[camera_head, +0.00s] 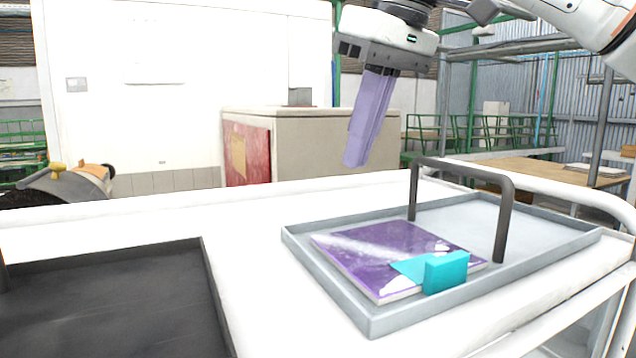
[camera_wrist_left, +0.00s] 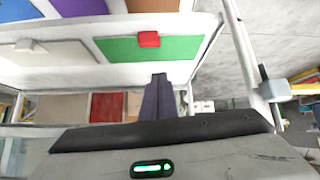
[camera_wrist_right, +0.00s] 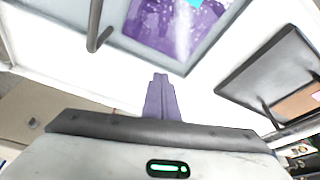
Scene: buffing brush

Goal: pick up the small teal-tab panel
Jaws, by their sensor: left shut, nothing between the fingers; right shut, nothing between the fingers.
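The small panel (camera_head: 385,252) is purple with a glossy face and a teal tab (camera_head: 446,271) at its front right edge. It lies flat in a grey tray (camera_head: 358,317) on the white table. My right gripper (camera_head: 356,163) is shut and empty, pointing down, above and behind the tray. In the right wrist view the panel (camera_wrist_right: 165,25) shows at the top, beyond the shut fingers (camera_wrist_right: 161,78). My left gripper (camera_wrist_left: 159,78) is shut and empty in the left wrist view, near a green panel (camera_wrist_left: 150,48) with a red tab. It is not in the head view.
A dark handle (camera_head: 505,215) arches over the grey tray, right of the panel. A black tray (camera_head: 110,300) lies at the left of the table. A beige box (camera_head: 320,140) stands behind the table. The white tabletop between the trays is clear.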

